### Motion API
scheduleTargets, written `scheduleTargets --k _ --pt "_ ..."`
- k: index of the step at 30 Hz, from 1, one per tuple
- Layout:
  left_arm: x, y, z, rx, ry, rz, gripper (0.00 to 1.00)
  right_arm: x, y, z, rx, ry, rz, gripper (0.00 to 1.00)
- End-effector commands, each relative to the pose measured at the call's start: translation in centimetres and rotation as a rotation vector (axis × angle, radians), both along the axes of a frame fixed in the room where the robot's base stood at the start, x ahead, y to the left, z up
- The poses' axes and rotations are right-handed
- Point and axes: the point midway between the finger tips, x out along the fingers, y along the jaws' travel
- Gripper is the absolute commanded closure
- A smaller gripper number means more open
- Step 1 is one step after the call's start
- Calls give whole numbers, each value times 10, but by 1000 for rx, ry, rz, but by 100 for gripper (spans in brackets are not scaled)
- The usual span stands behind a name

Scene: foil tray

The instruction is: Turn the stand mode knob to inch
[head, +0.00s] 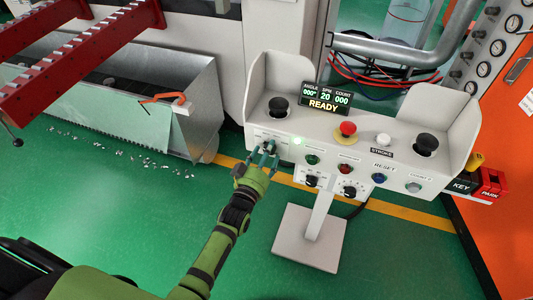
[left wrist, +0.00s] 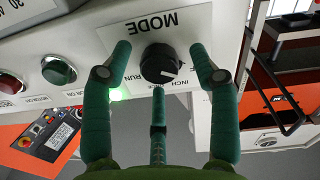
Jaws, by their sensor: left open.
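The stand (head: 320,215) is a white control pedestal in the middle of the head view. The mode knob (head: 270,143) is a small black knob on its panel's left end. In the left wrist view the mode knob (left wrist: 160,64) sits on a white plate, with MODE, INCH and RUN lettering upside down. Its white mark points to the lower right in that picture. My left gripper (head: 262,160) is open at the knob. In the left wrist view its green fingers (left wrist: 163,80) stand to both sides and below the knob, with visible gaps at the sides. My right gripper is out of view.
A display (head: 324,98) reads READY. A red mushroom button (head: 347,130), black palm buttons (head: 279,105) and several small buttons share the panel. A green button (left wrist: 58,70) is beside the knob's plate. A metal trough (head: 150,95) stands left; green floor lies in front.

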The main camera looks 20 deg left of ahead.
Motion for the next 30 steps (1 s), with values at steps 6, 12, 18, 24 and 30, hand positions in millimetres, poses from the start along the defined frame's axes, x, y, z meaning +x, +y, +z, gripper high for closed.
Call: scheduleTargets --k 6,12,18,24,30 --pt "0 0 0 0 0 0 80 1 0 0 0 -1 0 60" --pt "0 0 0 0 -1 0 96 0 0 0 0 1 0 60" --pt "0 0 1 25 -3 0 96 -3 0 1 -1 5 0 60" --pt "0 0 3 117 -7 1 96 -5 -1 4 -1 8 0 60" --pt "1 0 3 268 -13 2 96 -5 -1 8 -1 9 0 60"
